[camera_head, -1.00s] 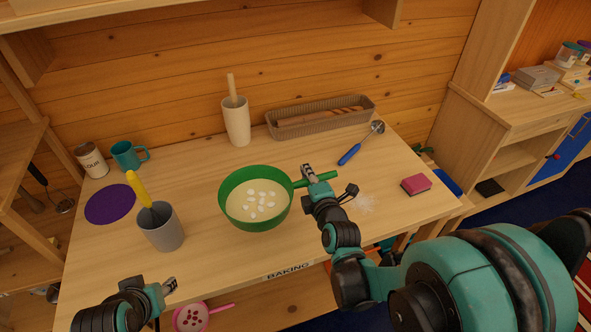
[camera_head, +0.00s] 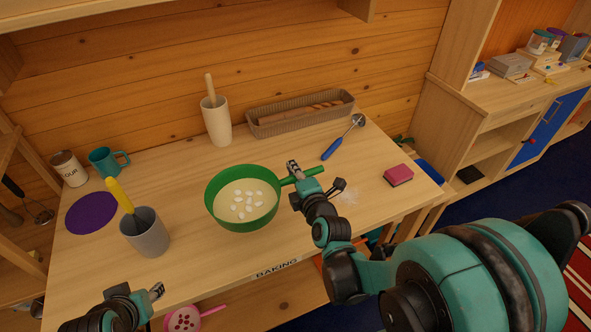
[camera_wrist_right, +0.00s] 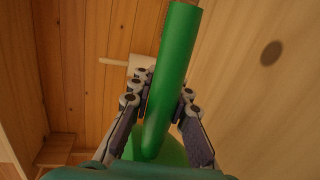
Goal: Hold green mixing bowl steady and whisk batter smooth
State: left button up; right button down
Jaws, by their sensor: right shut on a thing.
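The green mixing bowl (camera_head: 211,205) stands on the table and holds pale batter (camera_head: 246,203) with several white lumps on top. Its green handle (camera_head: 304,174) points right. My right gripper (camera_head: 294,172) is shut on that handle; in the right wrist view the handle (camera_wrist_right: 173,75) lies between the two fingers (camera_wrist_right: 162,107). The whisk, with a yellow handle (camera_head: 120,195), stands head down in a grey cup (camera_head: 148,236) left of the bowl. My left gripper (camera_head: 150,293) is empty at the table's front left, below the cup; its fingers are small, and look apart.
A purple mat (camera_head: 91,213), a soup can (camera_head: 69,169) and a teal mug (camera_head: 107,162) are at the left. A cream holder (camera_head: 217,125) and a basket (camera_head: 282,122) stand behind; a blue-handled ladle (camera_head: 334,147) and a pink sponge (camera_head: 398,175) lie right.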

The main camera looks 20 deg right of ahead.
jog(key=shift+w+a+f+b, duration=3.45)
jog(key=shift+w+a+f, duration=0.35)
jog(key=shift+w+f, duration=0.15)
jog(key=shift+s+f, duration=0.1)
jog(key=shift+f, duration=0.05)
jog(key=shift+f, duration=0.7)
